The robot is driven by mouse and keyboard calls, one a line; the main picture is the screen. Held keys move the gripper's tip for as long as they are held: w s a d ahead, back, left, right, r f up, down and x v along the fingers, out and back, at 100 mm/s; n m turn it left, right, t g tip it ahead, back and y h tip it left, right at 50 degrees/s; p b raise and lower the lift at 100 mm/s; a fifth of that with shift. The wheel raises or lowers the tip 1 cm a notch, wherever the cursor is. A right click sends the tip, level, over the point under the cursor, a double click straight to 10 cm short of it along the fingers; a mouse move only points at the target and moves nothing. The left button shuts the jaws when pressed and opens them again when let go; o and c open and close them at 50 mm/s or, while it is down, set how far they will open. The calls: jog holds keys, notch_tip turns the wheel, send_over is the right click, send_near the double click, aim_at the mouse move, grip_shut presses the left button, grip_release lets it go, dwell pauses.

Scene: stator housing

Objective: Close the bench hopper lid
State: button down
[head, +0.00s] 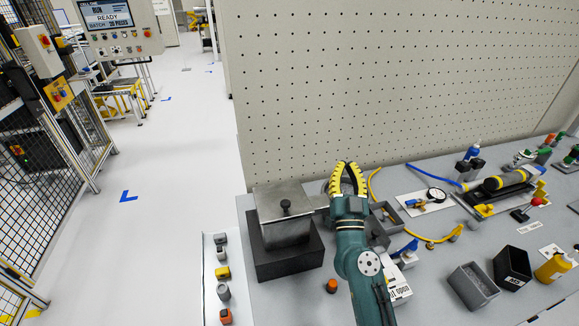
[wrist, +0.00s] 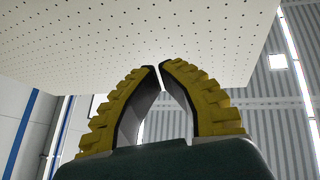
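The bench hopper (head: 286,233) is a grey metal box in a dark square base at the left end of the bench. Its metal lid (head: 268,196) with a black knob (head: 286,204) appears to lie flat over the top in the head view. Any small gap under it cannot be made out. My gripper (head: 346,165) is to the right of the hopper, apart from it, with yellow-padded fingers pointing up and away. In the wrist view my gripper (wrist: 159,66) is empty, and its fingertips lean together with a narrow gap. The hopper is not in the wrist view.
A perforated panel (head: 400,80) stands behind the bench. Right of my arm are a yellow hose (head: 418,236), a gauge (head: 436,195), a grey bin (head: 473,287) and a black bin (head: 512,265). A small orange-brown part (head: 332,286) lies in front of the hopper.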

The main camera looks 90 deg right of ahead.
jog(key=w+a+f+n+t+y+p, duration=0.1)
jog(key=w+a+n+t+y+p, duration=0.15)
jog(key=w+a+p, duration=0.4)
jog(key=w+a+f+n+t+y+p, duration=0.1)
jog(key=w+a+n+t+y+p, duration=0.2)
jog(key=a, duration=0.6)
notch_tip(320, 180, up, 2)
jog(key=h+p, duration=0.1)
jog(key=p, duration=0.1)
send_over(289, 205)
jog(key=shift+d+r+m, duration=0.15)
jog(key=shift+d+m, duration=0.3)
jog(key=f+b, duration=0.3)
jog(key=shift+a+f, duration=0.25)
jog(key=shift+f, duration=0.1)
jog(key=shift+s+a+f+b, duration=0.1)
jog(key=shift+a+f+b, duration=0.05)
jog(key=shift+f+b, duration=0.15)
